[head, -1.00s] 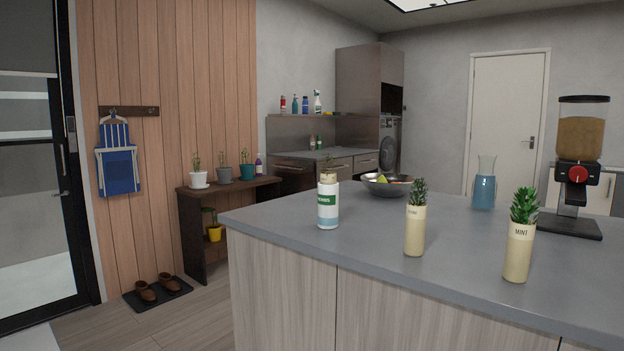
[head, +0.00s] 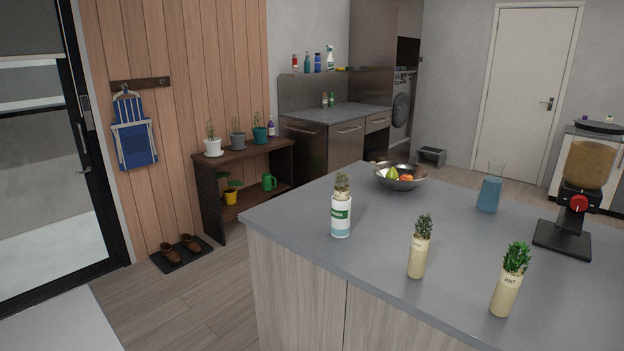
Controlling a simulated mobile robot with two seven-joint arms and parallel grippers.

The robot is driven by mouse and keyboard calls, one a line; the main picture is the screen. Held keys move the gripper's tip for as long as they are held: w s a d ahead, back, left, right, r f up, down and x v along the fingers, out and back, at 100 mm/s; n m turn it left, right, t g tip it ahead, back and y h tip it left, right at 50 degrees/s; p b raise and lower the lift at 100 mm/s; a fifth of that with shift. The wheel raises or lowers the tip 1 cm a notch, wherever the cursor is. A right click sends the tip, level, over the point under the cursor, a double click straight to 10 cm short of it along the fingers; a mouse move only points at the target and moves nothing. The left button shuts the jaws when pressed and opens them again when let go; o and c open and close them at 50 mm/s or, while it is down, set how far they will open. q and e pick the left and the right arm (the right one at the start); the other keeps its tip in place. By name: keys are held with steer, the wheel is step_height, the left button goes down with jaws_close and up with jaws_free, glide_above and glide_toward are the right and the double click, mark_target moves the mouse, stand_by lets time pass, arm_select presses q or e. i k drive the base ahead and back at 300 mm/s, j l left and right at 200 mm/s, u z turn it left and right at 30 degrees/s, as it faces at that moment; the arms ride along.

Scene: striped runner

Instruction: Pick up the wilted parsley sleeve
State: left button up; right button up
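Several cream herb sleeves stand upright on the grey counter (head: 300,220) in the head view. The right sleeve (head: 505,293) reads MINT and holds bright green leaves. The middle sleeve (head: 417,260) holds darker green sprigs; its label is too small to read. Drooping, dull olive-brown sprigs (head: 342,182) show above a white bottle (head: 341,215) with a green label, at the counter's left part. They seem to belong to another cream sleeve mostly hidden behind that bottle; its label cannot be seen. Neither of my grippers is in view.
A fruit bowl (head: 400,178), a blue-filled carafe (head: 489,192) and a dispenser (head: 575,195) stand farther back on the counter. Bare counter lies between the bottle and the middle sleeve. A plant bench (head: 240,160) and shoes (head: 180,245) are by the wood wall.

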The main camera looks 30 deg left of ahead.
mark_target(341, 192)
steer(key=i+j+z, duration=0.3)
steer(key=j+z, duration=0.15)
steer(key=j, duration=1.35)
steer(key=j+z, duration=0.45)
steer(key=j, duration=1.35)
